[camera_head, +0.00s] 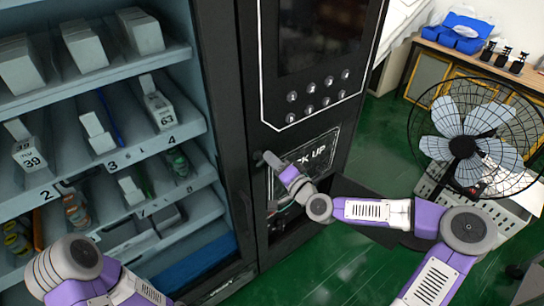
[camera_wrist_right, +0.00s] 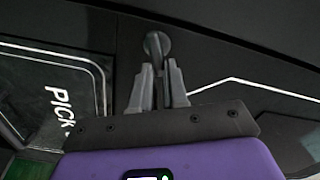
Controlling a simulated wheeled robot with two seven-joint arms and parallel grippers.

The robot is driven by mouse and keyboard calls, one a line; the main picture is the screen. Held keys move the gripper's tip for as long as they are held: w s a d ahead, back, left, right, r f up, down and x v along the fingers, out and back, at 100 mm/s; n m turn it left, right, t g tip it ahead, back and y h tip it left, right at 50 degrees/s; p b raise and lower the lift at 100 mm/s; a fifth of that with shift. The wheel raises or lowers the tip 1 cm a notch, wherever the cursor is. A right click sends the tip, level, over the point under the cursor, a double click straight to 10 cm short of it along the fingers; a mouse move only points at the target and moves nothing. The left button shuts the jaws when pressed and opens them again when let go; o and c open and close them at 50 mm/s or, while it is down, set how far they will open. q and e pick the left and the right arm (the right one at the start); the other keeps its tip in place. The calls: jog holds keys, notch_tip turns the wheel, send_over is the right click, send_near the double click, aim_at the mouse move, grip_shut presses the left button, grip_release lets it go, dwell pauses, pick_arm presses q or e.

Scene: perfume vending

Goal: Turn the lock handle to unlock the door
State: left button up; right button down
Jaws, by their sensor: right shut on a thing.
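The lock handle is a small grey metal lever on a round base, on the machine's black front panel (camera_head: 250,95). It shows best in the right wrist view (camera_wrist_right: 157,43), at the top centre. My right gripper (camera_head: 270,161) reaches it from the right, just left of the "PICK UP" sign. In the right wrist view its two grey fingers (camera_wrist_right: 159,72) are shut on the lever from both sides. The fingers hide the lever's lower part. In the head view the gripper mostly covers the handle. Only links of my left arm show at bottom left; its gripper is out of view.
Shelves (camera_head: 105,75) with boxes and bottles fill the machine's left part. A fan (camera_head: 465,145) stands at the right before a wooden table. Green floor (camera_head: 375,140) lies between.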

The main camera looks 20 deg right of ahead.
jog(key=m, duration=0.2)
jog(key=m+p, duration=0.1)
jog(key=m, duration=0.1)
jog(key=shift+f+m, duration=0.4)
dwell(0.4)
jog(key=c, duration=1.1)
grip_release()
jog(key=shift+c, duration=0.2)
jog(key=p+v, duration=0.1)
jog(key=v, duration=0.6)
jog(key=shift+s+d, duration=0.15)
jog(key=shift+s, duration=0.1)
